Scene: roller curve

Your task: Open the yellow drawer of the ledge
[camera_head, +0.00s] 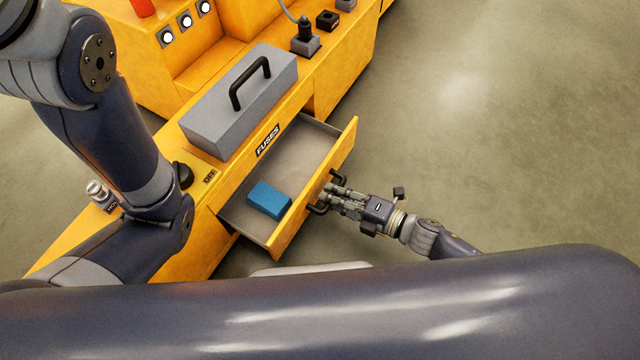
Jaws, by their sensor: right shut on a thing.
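The yellow drawer (300,207) is pulled out from the yellow ledge (205,228), below a "FUSES" label. Its grey inside shows, with a blue block (269,199) lying near the front left corner. The black drawer handle (319,209) is on the outer face of the drawer front. My right gripper (334,198) is at that face and shut on the handle; its fingers hide the middle of the handle. My left arm comes in from the left over the ledge, but its gripper is not in view.
A grey box (225,115) with a black handle stands on the ledge above the drawer. Black plugs (306,32) and a cable are further back. White round buttons (185,20) are on the yellow panel. The floor (500,150) to the right is clear.

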